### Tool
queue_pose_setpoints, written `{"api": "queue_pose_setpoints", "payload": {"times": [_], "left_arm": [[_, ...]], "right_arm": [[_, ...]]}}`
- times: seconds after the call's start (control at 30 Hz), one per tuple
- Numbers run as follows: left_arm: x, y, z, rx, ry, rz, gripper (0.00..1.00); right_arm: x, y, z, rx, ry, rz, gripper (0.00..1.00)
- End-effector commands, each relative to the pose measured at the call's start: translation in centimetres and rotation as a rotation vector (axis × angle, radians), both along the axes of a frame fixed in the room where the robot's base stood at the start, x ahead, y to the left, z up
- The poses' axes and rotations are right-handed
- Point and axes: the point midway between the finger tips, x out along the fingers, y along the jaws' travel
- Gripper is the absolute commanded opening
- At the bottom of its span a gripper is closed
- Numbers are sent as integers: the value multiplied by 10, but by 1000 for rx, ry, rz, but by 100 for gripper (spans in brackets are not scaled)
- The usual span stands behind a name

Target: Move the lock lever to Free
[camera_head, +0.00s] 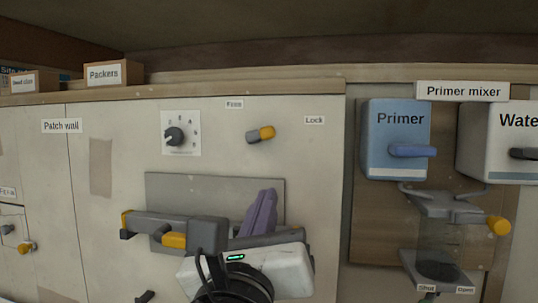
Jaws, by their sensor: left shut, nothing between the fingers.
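The lock lever (260,135) is a short grey stub with a yellow end on the pale wall panel. Its yellow end points right and slightly up, to the side of the Lock label (314,120). A small blurred label (234,104), seemingly Free, sits above and left of the lever. My left gripper (266,194) shows at the bottom centre, its purple fingers together and pointing up. They look empty and are below the lever in the picture, apart from it. My white gripper body hides the lower panel. My right gripper does not show.
A dial (175,136) is left of the lever. A grey plate (172,186) and a dark bar with yellow parts (150,224) lie behind and beside my gripper. The Primer box (396,130) and mixer stand right. The panel around the lever is clear.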

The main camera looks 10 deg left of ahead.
Motion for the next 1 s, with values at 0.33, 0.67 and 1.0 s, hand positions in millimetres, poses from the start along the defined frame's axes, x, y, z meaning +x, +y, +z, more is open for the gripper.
{"api": "queue_pose_setpoints", "payload": {"times": [0.33, 0.67, 1.0], "left_arm": [[31, 3, 8, -1, 2, 4, 0], [100, 7, 25, -2, 3, 2, 0], [97, 16, 61, -4, 1, -2, 0]], "right_arm": [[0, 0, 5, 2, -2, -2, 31], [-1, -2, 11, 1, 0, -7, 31], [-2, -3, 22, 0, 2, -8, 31]]}}
